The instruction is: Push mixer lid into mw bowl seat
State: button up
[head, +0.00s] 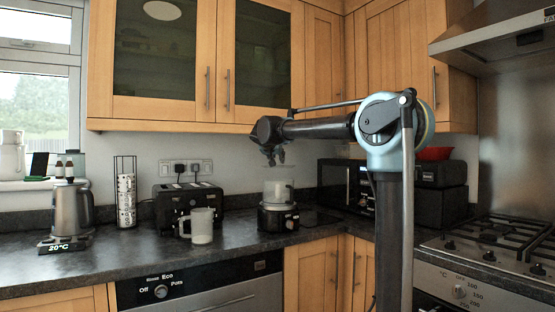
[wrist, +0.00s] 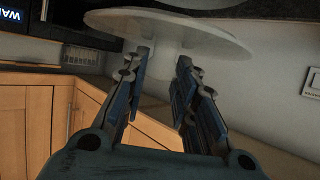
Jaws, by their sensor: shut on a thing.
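The mixer lid (wrist: 205,35) is a pale round disc with a short stem in the wrist view. My gripper (wrist: 163,58) is shut on the stem, with a finger on each side and the disc beyond the fingertips. In the head view, my gripper (head: 274,162) points down above the mixer. The mixer has a pale bowl (head: 278,193) on a black base (head: 278,218), upright on the counter. I cannot clearly make out the lid there, nor tell whether it touches the bowl. The bowl's seat is hidden.
A white mug (head: 202,226) and a black toaster (head: 189,197) stand left of the mixer. A microwave (head: 345,186) is to its right at the back. Wall cupboards (head: 230,55) hang above. The dark counter (head: 150,262) is clear at front left.

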aim_at(277, 167)
jog(key=shift+f, duration=2.3)
jog(key=shift+f, duration=0.8)
dwell(1.4)
dwell(0.4)
jog(key=o, duration=1.2)
jog(key=shift+c, duration=0.2)
jog(key=shift+s, duration=0.1)
jog(key=v, duration=1.1)
jog(key=shift+s, duration=0.3)
jog(key=shift+r, duration=0.1)
